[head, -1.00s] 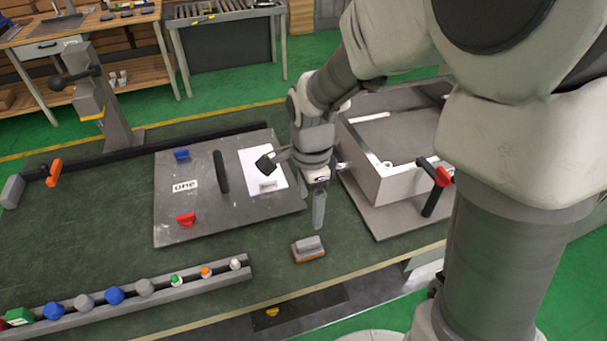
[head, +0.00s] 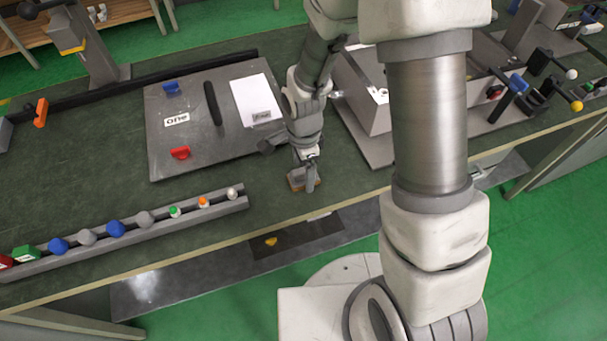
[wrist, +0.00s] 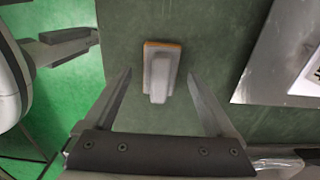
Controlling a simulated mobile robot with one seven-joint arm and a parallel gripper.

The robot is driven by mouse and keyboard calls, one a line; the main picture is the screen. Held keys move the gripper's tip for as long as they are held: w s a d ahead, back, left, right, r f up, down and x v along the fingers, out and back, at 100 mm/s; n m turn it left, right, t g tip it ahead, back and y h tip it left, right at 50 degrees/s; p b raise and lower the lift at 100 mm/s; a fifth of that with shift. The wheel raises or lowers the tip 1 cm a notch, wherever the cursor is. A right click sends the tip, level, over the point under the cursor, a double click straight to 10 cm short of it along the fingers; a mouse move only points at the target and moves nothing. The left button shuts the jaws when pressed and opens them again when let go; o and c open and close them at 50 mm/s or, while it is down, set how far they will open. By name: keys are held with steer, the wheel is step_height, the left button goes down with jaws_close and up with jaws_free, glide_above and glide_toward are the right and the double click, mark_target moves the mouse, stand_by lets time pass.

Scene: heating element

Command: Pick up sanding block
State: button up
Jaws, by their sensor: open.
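The sanding block (head: 297,184) lies on the green worktable near its front edge, with a grey grip on top and an orange-brown base. In the head view my gripper (head: 309,187) is right at it and hides part of it. In the wrist view the sanding block (wrist: 160,72) shows whole, just beyond my fingertips and between their lines. My gripper (wrist: 160,85) is open, with one finger to each side and nothing held. I cannot tell the exact height of the fingertips above the block.
A metal plate (head: 190,145) with red and blue clips lies left of my gripper. A rail (head: 140,242) with coloured knobs runs along the front left. A metal box (head: 365,95) stands to the right. The table around the block is clear.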

steer(key=shift+f, duration=0.7)
steer(key=shift+c, duration=0.2)
jaws_close()
